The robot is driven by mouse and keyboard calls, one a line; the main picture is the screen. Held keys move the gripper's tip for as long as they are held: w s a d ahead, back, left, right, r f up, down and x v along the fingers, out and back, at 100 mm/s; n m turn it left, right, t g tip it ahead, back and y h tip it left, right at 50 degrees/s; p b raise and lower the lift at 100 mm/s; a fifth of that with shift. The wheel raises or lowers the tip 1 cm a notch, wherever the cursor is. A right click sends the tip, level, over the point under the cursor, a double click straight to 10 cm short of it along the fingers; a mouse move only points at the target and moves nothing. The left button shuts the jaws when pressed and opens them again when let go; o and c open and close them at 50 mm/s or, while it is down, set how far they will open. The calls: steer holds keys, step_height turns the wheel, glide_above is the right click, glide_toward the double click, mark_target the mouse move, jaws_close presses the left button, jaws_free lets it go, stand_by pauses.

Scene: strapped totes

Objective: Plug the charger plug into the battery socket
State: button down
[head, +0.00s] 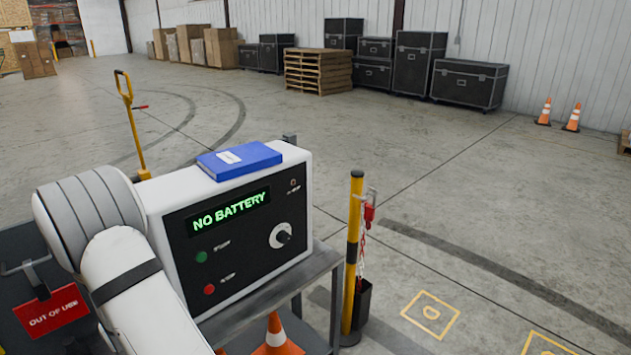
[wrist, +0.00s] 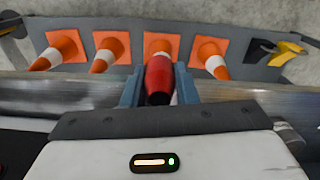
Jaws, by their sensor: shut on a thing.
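My gripper (wrist: 159,86) is in the wrist view, with its two blue-grey fingers shut on a red and black piece. This piece, which looks like the charger plug (wrist: 159,75), sits between the fingers and points away from the camera. In the head view the white charger (head: 240,235) stands on a grey cart, and its green display (head: 229,211) reads "NO BATTERY". My arm covers its left side, and my gripper is hidden there. I cannot make out the battery socket in either view.
A blue binder (head: 238,160) lies on the charger. A yellow-black post (head: 353,255) stands right of the cart. A red "OUT OF USE" sign (head: 51,312) is at left. Open floor lies behind.

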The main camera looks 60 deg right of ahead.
steer(key=a+f+n+p, duration=0.1)
steer(key=a+f+p, duration=0.2)
steer(key=a+f, duration=0.3)
step_height(320, 180, down, 3)
steer(key=shift+a+r+n, duration=0.1)
steer(key=shift+a+n, duration=0.2)
steer(key=shift+a, duration=0.1)
steer(key=shift+s, duration=0.2)
